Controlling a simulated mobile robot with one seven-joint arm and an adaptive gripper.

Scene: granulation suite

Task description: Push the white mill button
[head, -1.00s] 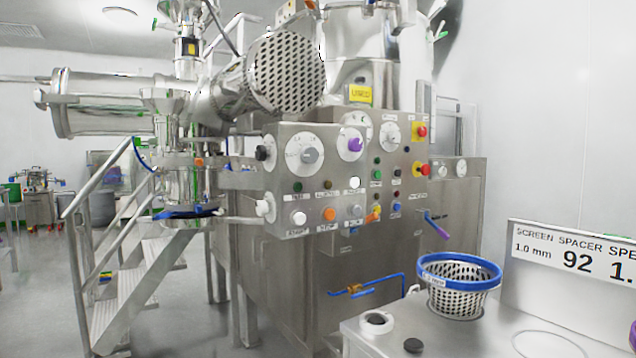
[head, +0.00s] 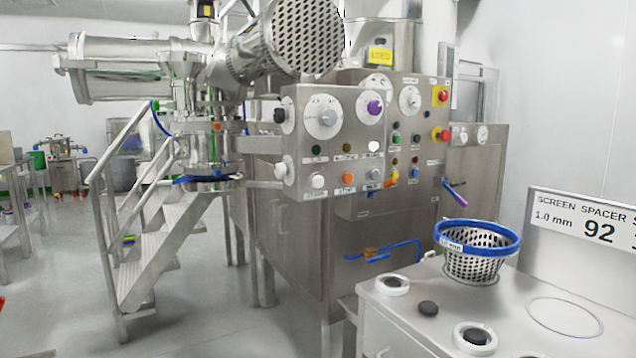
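The steel control panel (head: 335,158) of the mill stands in the middle of the head view, facing me at an angle. A white round button (head: 317,180) is at the left of its bottom row, above a small label I cannot read clearly. An orange button (head: 347,179) and a grey-blue one (head: 374,176) sit to its right. Another white round piece (head: 375,146) is higher, at the right of the row above; I cannot tell whether it is a button or a lamp. My gripper is not in view, and nothing covers the buttons.
A steel counter (head: 400,308) at the lower right holds a blue-rimmed perforated basket (head: 474,262) and several small round parts. A sign (head: 590,225) stands behind them. Metal stairs (head: 150,245) rise left of the machine. The floor (head: 210,315) at the lower middle is clear.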

